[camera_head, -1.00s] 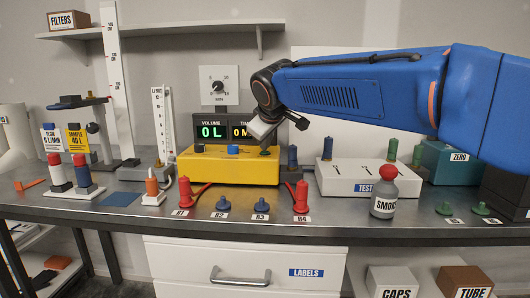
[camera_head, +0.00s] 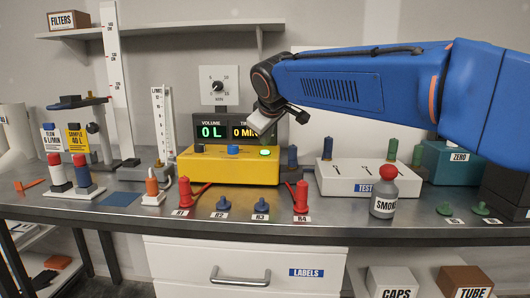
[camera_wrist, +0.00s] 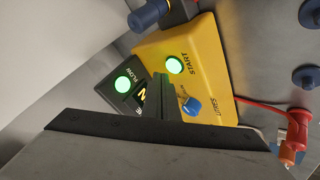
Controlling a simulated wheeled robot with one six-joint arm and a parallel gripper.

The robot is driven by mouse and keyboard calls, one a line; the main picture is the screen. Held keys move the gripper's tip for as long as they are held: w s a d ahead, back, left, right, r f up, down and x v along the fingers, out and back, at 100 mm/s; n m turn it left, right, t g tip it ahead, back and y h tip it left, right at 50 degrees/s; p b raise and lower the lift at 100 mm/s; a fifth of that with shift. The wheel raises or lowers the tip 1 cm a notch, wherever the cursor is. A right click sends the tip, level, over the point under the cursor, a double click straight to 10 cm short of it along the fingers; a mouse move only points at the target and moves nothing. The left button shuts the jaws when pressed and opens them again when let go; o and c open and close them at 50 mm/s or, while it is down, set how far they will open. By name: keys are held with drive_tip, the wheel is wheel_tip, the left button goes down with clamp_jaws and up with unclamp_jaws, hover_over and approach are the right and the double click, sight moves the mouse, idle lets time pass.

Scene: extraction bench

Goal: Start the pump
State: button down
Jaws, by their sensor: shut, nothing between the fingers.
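The yellow pump box (camera_head: 225,172) stands on the bench below a black display (camera_head: 223,129) reading 0 L and 0 MIN. On its top, a green button (camera_head: 265,153) at the right is lit, with a blue knob (camera_head: 233,150) and a dark control (camera_head: 200,148) to its left. In the wrist view the lit green button (camera_wrist: 174,65) is marked START, and a green FLOW light (camera_wrist: 123,84) glows on the display. My gripper (camera_head: 268,137) is shut and empty, just above and behind the START button, apart from it. In the wrist view its fingers (camera_wrist: 160,90) partly hide the display.
Red plugs (camera_head: 301,197) and blue plugs (camera_head: 222,204) stand along the front edge. A white box (camera_head: 355,180) and the SMOKE bottle (camera_head: 385,198) are to the right. Red and blue tubes on a stand (camera_head: 72,193) are at the left. A round dial (camera_head: 218,86) is on the wall.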

sight(266, 155)
drive_tip(key=shift+r, duration=0.1)
drive_tip(key=shift+r, duration=2.4)
